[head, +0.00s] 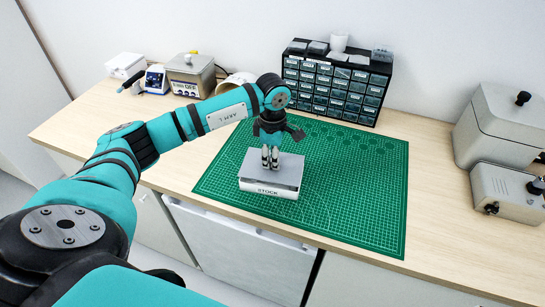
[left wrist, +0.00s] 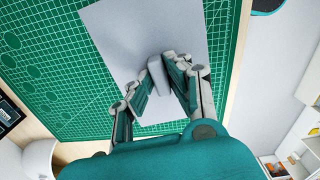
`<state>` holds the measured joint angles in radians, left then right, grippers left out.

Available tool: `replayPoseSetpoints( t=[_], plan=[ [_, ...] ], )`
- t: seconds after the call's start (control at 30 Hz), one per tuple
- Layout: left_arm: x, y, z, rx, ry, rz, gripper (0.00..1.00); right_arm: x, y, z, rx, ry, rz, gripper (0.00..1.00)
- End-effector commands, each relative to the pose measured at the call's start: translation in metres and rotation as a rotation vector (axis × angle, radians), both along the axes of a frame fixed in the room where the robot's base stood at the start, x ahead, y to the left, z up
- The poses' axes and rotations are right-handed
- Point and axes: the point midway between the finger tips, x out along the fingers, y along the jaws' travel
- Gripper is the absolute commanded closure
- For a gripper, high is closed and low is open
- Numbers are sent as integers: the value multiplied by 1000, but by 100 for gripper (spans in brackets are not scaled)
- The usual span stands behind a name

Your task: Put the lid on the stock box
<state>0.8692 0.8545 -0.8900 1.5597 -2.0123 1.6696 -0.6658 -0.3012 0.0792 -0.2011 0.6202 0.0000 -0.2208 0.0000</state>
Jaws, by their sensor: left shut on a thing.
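The white stock box (head: 268,192), with STOCK printed on its front, stands on the green cutting mat. Its grey lid (head: 288,170) is over the top of the box and roughly lined up with it; I cannot tell whether it is fully seated or slightly raised. My left gripper (head: 270,163) points down over the lid and is shut on its handle. In the left wrist view the fingers (left wrist: 162,92) are on both sides of the small grey handle (left wrist: 155,72) on the flat lid (left wrist: 125,38). The box is hidden under the lid there. My right gripper is not in view.
The green mat (head: 365,205) is clear around the box. A black drawer cabinet (head: 335,88) stands behind it. Grey metal machines (head: 505,125) are at the right. A box-shaped device (head: 190,75) and small items are at the back left.

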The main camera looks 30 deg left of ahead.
Motion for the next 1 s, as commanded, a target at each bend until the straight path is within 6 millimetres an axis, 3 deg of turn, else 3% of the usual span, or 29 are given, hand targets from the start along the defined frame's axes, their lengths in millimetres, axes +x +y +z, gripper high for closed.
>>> replayPoseSetpoints(
  t=[0.2, 0.6, 0.63, 0.8, 1.0],
  plan=[
    [0, 0, -18, 0, -1, 1, 100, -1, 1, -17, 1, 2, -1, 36],
    [0, 0, -20, 0, 0, 0, 100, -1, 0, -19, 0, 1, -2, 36],
    [0, 0, -20, 0, 0, 0, 81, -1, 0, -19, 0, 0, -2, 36],
    [0, 0, -20, 0, 0, 0, 58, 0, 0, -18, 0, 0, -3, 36],
    [0, 0, -20, 0, 0, 0, 57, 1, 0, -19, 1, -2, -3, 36]
  ],
)
